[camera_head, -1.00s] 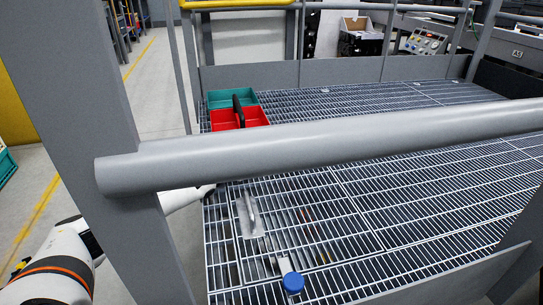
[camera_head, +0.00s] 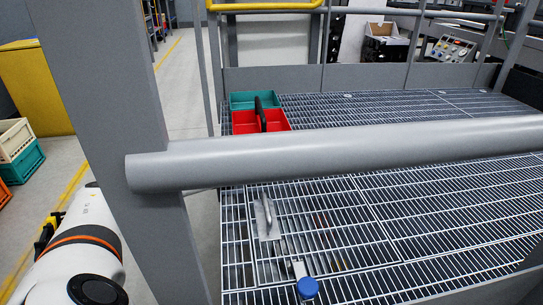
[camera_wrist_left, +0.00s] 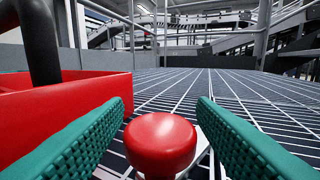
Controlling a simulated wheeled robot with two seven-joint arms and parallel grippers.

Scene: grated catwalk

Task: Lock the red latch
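The red latch's round knob (camera_wrist_left: 160,142) shows large in the left wrist view, with a small white plate (camera_wrist_left: 195,152) behind it. My left gripper (camera_wrist_left: 163,108) is open, its two green ribbed fingers on either side of the red knob. A gap shows between the knob and the right finger; whether the left finger touches it I cannot tell. In the head view the red knob and my left gripper are hidden, and only my left arm (camera_head: 85,245) shows at the left. My right gripper is in neither view.
A thick grey rail (camera_head: 330,155) and a post (camera_head: 110,130) stand before the grating (camera_head: 440,190). A red tray (camera_head: 275,120) with a black handle and a teal bin (camera_head: 240,101) sit behind. A blue knob (camera_head: 307,288) and a metal plate with a handle (camera_head: 267,216) are nearer.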

